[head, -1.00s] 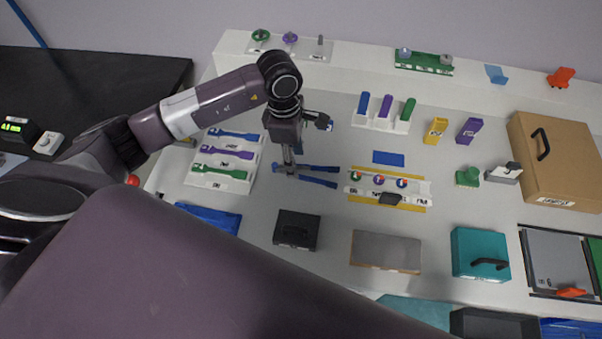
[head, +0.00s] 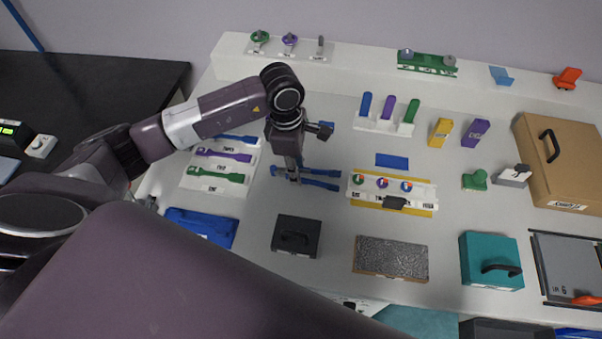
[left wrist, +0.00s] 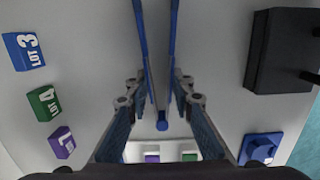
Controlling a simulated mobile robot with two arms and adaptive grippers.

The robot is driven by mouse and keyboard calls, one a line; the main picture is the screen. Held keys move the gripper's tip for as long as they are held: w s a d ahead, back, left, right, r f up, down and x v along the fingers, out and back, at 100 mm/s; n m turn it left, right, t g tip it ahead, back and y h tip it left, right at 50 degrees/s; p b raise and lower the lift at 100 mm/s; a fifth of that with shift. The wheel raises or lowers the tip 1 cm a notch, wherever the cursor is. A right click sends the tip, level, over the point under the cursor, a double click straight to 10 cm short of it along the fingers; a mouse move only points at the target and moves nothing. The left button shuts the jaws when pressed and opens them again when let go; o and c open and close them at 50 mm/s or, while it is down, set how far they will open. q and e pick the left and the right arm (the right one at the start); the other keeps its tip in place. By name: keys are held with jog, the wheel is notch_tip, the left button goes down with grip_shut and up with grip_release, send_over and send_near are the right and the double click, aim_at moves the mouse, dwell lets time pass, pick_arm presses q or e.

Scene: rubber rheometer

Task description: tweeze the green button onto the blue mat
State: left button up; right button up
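The green button (head: 359,179) sits at the left end of a white strip with two other coloured buttons. The blue mat (head: 391,161) lies flat just behind that strip, bare. Blue tweezers (head: 320,186) lie left of the strip, arms pointing right. My left gripper (head: 292,176) is down at their closed end. In the left wrist view my gripper's fingers (left wrist: 160,85) stand apart on both sides of the tweezers (left wrist: 173,35), whose arms run away between them. I see no clear firm contact. My right gripper is not in view.
A black case (head: 297,236) stands in front of the tweezers. A white rack (head: 384,126) with coloured pegs stands behind the mat. A tray of coloured tools (head: 213,188) lies left. A grey speckled block (head: 391,258) and teal case (head: 491,260) are in front.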

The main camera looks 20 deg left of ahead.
pick_arm(q)
jog(key=shift+r, duration=0.1)
notch_tip(320, 180, up, 12)
jog(key=p, duration=0.6)
jog(key=shift+p, duration=0.3)
